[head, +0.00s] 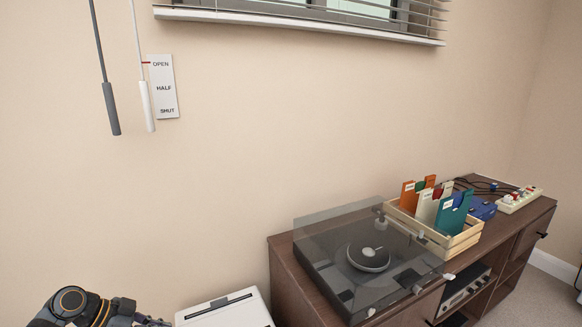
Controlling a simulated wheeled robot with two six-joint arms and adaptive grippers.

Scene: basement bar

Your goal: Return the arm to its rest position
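Part of my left arm shows at the bottom left corner of the head view, with a round dark joint ringed in orange. Dark parts to the right of that joint look like my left gripper (148,321), cut off by the bottom edge. I cannot tell whether its fingers are open or shut, and nothing is seen held in it. It is low, left of a white box-like thing and well below the hanging wands. My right arm and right gripper are not in view.
A grey wand (112,108) and a white wand (147,106) hang beside an OPEN/HALF/SHUT plate (164,86). The white box-like thing (228,309) stands left of a wooden cabinet (287,286) bearing a turntable (369,256) and a record crate (466,240). The wall between is bare.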

